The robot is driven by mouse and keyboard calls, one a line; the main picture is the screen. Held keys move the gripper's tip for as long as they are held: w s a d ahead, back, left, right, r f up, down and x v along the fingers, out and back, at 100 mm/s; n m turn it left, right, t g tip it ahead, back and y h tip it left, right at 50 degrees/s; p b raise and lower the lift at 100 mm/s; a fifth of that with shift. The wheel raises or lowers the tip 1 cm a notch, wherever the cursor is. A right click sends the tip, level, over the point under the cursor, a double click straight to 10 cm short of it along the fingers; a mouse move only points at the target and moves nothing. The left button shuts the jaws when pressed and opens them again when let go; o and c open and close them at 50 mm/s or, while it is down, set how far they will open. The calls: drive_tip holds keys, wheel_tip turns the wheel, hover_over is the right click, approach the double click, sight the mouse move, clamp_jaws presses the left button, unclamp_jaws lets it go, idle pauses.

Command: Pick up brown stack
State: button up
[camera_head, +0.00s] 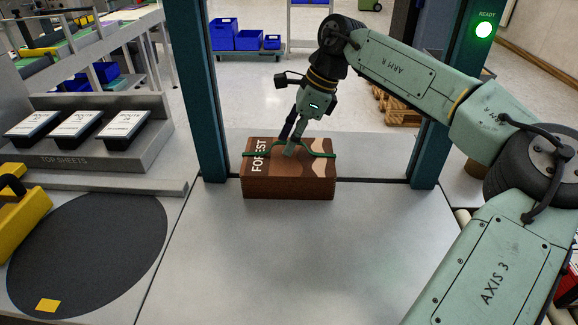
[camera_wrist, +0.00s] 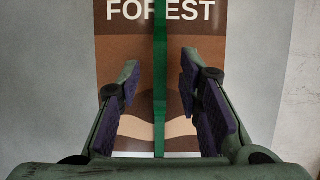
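The brown stack (camera_head: 290,185) is a box-shaped bundle with a brown banded top marked FOREST and a green strap (camera_head: 320,155) across it. It sits on the grey table between two dark teal posts. My gripper (camera_head: 289,147) is over the middle of its top, pointing down. In the wrist view, the stack (camera_wrist: 120,75) lies below my gripper (camera_wrist: 160,72). The two fingers are apart, one on each side of the green strap (camera_wrist: 160,100), with nothing clamped between them. I cannot tell whether the fingertips touch the top.
At left are a top-sheets rack (camera_head: 100,160), a dark round mat (camera_head: 95,250) and a yellow object (camera_head: 25,220). A green READY light (camera_head: 483,30) glows. The table front is clear.

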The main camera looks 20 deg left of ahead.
clamp_jaws()
idle(0.8)
drive_tip(key=shift+r, duration=0.15)
